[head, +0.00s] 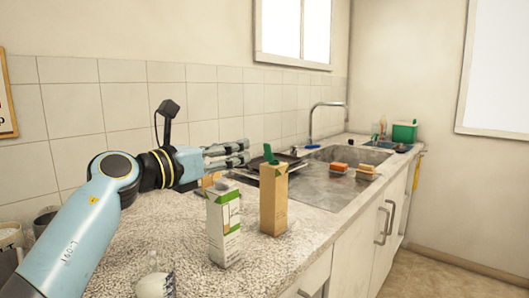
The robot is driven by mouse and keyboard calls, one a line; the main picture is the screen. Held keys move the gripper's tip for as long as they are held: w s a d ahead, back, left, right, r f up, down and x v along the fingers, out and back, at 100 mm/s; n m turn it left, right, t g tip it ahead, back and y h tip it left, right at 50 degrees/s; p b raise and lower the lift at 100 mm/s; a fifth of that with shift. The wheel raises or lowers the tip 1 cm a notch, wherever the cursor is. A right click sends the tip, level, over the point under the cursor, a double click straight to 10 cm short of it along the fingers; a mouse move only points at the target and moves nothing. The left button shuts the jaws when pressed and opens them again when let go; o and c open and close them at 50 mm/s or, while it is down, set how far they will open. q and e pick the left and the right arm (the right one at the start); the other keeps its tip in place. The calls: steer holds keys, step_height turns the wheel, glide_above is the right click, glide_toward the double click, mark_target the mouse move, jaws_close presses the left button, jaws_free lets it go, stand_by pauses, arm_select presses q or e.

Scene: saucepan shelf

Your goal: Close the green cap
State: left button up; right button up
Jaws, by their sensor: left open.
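A tan carton (272,204) stands upright on the counter near the sink. A green cap (268,153) is on its top and looks tipped up, standing above the carton's top edge. My left gripper (247,153) comes in from the left at about the cap's height. Its fingers are open, with nothing seen between them, and their tips point right, just left of the cap. I cannot tell whether they touch it. My right gripper is not in view.
A white and green carton (224,230) stands in front, left of the tan carton. Dark pans (246,176) lie behind the cartons. Sponges (338,168) lie at the steel sink (325,187); a tap (313,120) rises behind it. The counter's front edge runs close right of the tan carton.

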mark_target(266, 144)
arm_select(q)
steer(key=shift+m, duration=0.3)
steer(key=x, duration=0.9)
steer(key=shift+w+d+f, duration=0.2)
steer(key=shift+d+f, duration=0.1)
steer(key=shift+w+d+b, duration=0.3)
steer(key=shift+w+d, duration=0.15)
steer(key=shift+w, duration=0.05)
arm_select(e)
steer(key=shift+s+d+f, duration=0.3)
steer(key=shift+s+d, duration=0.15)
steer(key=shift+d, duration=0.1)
arm_select(q)
steer(key=c, duration=0.6)
jaws_close()
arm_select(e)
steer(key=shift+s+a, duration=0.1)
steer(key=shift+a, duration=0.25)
